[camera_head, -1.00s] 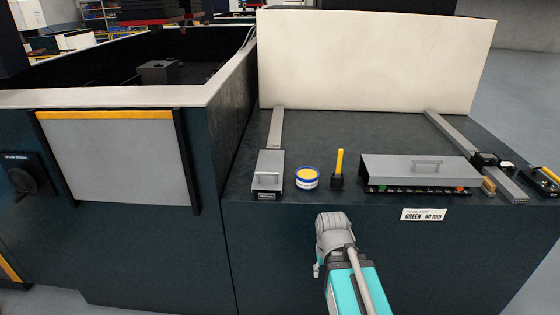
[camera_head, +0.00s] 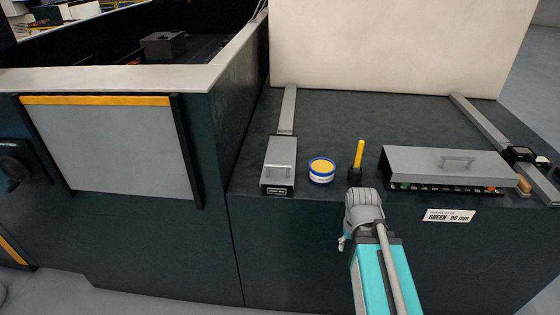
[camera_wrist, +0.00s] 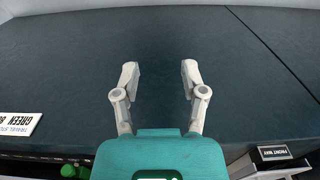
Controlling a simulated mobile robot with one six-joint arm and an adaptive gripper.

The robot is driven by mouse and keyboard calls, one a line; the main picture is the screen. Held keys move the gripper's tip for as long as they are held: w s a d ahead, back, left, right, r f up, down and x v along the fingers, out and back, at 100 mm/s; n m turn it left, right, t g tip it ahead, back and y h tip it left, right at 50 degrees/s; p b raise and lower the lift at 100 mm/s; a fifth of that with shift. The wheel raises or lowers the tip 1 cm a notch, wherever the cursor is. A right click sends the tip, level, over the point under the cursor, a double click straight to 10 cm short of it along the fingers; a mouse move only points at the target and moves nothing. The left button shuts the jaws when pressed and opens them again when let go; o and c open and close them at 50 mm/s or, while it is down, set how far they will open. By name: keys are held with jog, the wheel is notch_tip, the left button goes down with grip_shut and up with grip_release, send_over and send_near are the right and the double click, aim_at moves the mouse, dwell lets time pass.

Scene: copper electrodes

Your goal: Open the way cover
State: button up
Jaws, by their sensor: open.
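A small grey cover with a bar handle (camera_head: 280,160) sits shut at the near end of the left rail in the head view. Its front label reads "FRONT WAY" in the wrist view, where its end (camera_wrist: 272,155) shows at the bottom right. My gripper (camera_wrist: 159,75) is open and empty in the wrist view, its two fingers apart in front of the dark front panel and touching nothing. In the head view my arm's grey joint stands at the bench's front edge, right of the small cover; my fingers are hidden there.
A blue-yellow tin (camera_head: 321,172) and a yellow-handled tool (camera_head: 357,158) stand right of the small cover. Farther right is a wide grey cover (camera_head: 420,163) over a row of buttons, with a "GREEN 80 mm" label (camera_head: 449,216) below. A pale panel (camera_head: 400,45) stands behind.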

jog(key=shift+w+a+r, duration=0.1)
jog(key=w+a+r+n+t+y+p, duration=0.1)
jog(key=w+a+r+n+y+p, duration=0.1)
jog(key=w+a+r+n+p, duration=0.6)
jog(key=w+a+r+n+t+y+p, duration=0.1)
jog(key=w+a+r+n+y+p, duration=0.1)
jog(key=w+a+r+n+p, duration=0.7)
jog(key=w+r+n+p, duration=0.1)
jog(key=w+r+p, duration=0.3)
jog(key=w+r, duration=0.1)
jog(key=shift+w+a+r, duration=0.25)
jog(key=shift+a, duration=0.05)
jog(key=shift+f, duration=0.2)
jog(key=b+x, duration=0.8)
jog(key=x, duration=0.1)
jog(key=b+x, duration=0.4)
jog(key=shift+w+a+b, duration=0.2)
jog(key=shift+a+b, duration=0.1)
jog(key=shift+a, duration=0.1)
jog(key=shift+c, duration=0.2)
